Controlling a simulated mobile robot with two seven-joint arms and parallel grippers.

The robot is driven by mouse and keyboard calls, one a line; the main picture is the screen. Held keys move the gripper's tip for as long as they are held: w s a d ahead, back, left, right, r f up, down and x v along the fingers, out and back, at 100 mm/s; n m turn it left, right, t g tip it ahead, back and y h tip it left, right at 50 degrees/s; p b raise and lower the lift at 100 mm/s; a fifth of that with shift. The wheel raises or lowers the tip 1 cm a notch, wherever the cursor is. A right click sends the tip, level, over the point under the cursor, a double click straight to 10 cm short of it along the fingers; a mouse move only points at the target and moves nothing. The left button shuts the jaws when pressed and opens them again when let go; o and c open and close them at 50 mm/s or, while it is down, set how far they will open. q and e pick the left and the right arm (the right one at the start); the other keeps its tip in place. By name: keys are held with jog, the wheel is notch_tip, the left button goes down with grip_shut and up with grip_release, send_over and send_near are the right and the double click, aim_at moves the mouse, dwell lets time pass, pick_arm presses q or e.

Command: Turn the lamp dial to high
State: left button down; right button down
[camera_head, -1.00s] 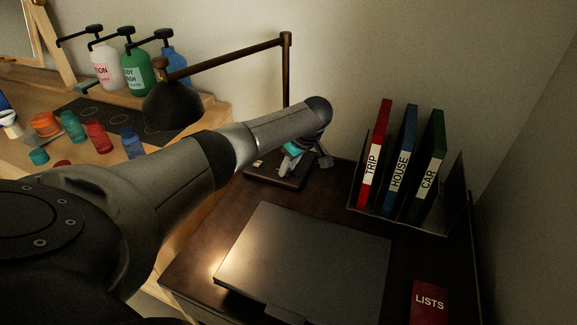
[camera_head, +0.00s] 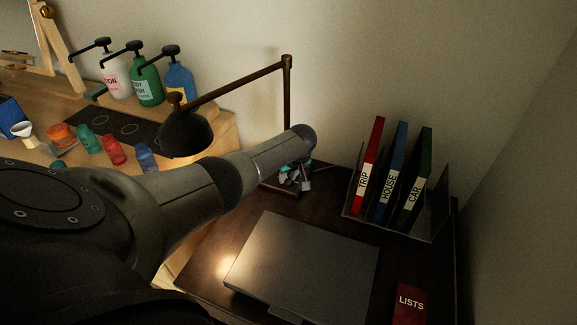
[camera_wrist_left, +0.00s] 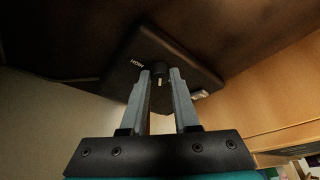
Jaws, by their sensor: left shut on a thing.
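The desk lamp (camera_head: 185,134) has a dark shade on a brown jointed arm and a post at the back of the dark desk. Its base (camera_head: 282,191) is mostly hidden behind my left arm. My left gripper (camera_head: 299,182) is down at the base. In the left wrist view, the base (camera_wrist_left: 192,68) is a dark slab with a white word that seems to read HIGH. The small black dial (camera_wrist_left: 158,68) has a pale mark and sits between the fingertips of my left gripper (camera_wrist_left: 160,76), which is shut on it. My right gripper is not in view.
A closed grey laptop (camera_head: 303,268) lies on the desk in front of the lamp. A rack (camera_head: 434,215) with TRIP, HOUSE and CAR binders stands at right. A red LISTS book (camera_head: 411,304) lies at front right. Pump bottles (camera_head: 145,82) and small jars stand on the wooden table at left.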

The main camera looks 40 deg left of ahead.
pick_arm(q)
jog(key=shift+s+r+m+t+p, duration=0.1)
jog(key=shift+s+m+t+p, duration=0.15)
jog(key=shift+m+p, duration=0.55)
jog(key=shift+a+m+t+h+p, duration=0.1)
jog(key=shift+m+t+h+p, duration=0.3)
jog(key=shift+m, duration=1.5)
jog(key=shift+a+f+m+t+h, duration=0.15)
jog(key=shift+m+t+h, duration=0.3)
jog(key=shift+m, duration=0.45)
jog(key=m+h, duration=0.1)
jog(key=m, duration=0.1)
jog(key=shift+f+m+b, duration=0.1)
jog(key=shift+m+b, duration=0.2)
jog(key=shift+b, duration=0.05)
jog(key=shift+a+m+h+b, duration=0.15)
jog(key=shift+m+h+b, duration=0.75)
jog(key=shift+m, duration=0.7)
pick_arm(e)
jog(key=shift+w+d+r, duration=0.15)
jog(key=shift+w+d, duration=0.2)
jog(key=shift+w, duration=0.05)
pick_arm(q)
jog(key=shift+m, duration=0.3)
